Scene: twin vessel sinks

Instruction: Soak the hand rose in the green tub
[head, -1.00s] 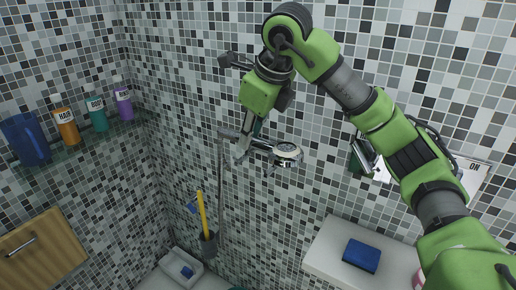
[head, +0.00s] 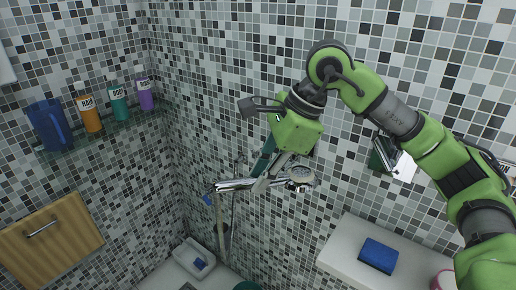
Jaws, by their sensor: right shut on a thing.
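The hand rose (head: 301,175) is a chrome shower head with a round grey face, held out from the tiled wall in the middle of the head view. My right gripper (head: 264,184) is shut on its chrome handle (head: 236,184), which lies nearly level and points left. The gripper fingers partly cover the handle. A small piece of a green round rim, probably the green tub (head: 247,286), shows at the bottom edge, below the hand rose; most of it is out of view. My left gripper is not in view.
A glass shelf (head: 122,128) at left holds a blue jug (head: 49,125) and several bottles. A white ledge (head: 345,258) at right bears a blue sponge (head: 378,255). A white tray (head: 194,259) is low in the corner. A wooden cabinet front (head: 52,240) is at lower left.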

